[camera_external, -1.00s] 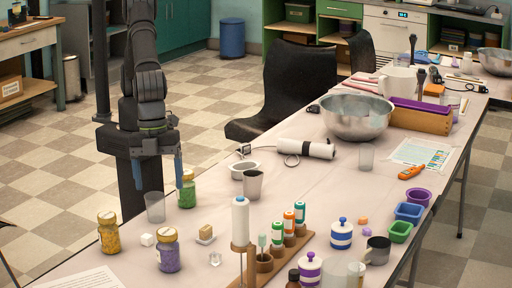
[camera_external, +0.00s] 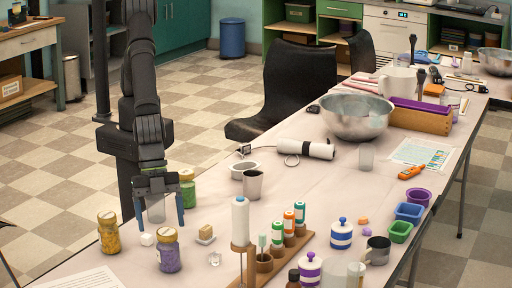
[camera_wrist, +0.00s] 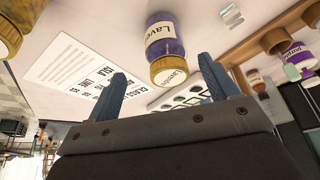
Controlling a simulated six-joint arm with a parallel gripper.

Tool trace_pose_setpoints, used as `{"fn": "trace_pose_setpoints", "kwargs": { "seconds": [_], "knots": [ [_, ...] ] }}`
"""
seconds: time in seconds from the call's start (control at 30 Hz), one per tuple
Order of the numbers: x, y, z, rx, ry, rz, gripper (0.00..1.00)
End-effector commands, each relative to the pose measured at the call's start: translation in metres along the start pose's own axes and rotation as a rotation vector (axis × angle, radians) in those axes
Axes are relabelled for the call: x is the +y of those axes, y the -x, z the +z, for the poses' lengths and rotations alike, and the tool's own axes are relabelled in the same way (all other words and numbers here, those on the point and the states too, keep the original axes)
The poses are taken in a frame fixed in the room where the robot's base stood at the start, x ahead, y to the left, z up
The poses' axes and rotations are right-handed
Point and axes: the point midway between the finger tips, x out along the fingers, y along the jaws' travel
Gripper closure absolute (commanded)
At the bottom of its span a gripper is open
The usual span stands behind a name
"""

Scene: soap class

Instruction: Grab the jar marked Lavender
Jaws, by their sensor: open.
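The jar marked Lavender (camera_wrist: 166,45) has purple contents, a cream label and a gold lid. It stands upright on the table in the external view (camera_external: 169,256), between a yellow-filled jar (camera_external: 109,236) and a small soap block. My gripper (camera_external: 160,222) is open and empty, pointing down behind and above the Lavender jar. In the wrist view its two blue fingers (camera_wrist: 164,88) are spread apart, with the Lavender jar ahead of and between them, not touched. A green-filled jar (camera_external: 187,192) stands behind my gripper, partly hidden by it.
A clear cup (camera_external: 156,212) stands behind my fingers. A white cube (camera_external: 148,239), a soap block (camera_external: 205,233) and a clear cube (camera_external: 215,259) lie close to the Lavender jar. A wooden rack with bottles (camera_external: 288,243) stands to the right. A printed sheet (camera_external: 85,280) lies at the front left.

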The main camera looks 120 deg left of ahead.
Motion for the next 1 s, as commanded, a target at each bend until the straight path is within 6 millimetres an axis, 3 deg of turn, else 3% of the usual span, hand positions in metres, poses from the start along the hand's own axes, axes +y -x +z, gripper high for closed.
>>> {"fn": "trace_pose_setpoints", "kwargs": {
  "seconds": [0.1, 0.33, 0.7, 0.97, 1.0],
  "knots": [
    [0.000, -0.015, 0.000, 0.000, 0.000, 0.000, 0.21],
    [-0.002, -0.027, -0.002, 0.001, 0.000, 0.000, 0.21],
    [-0.008, -0.071, -0.005, 0.000, 0.000, -0.001, 0.21],
    [-0.008, -0.073, -0.006, 0.001, 0.000, -0.001, 0.21],
    [-0.008, -0.073, -0.006, 0.001, 0.000, -0.001, 0.25]
  ]
}}
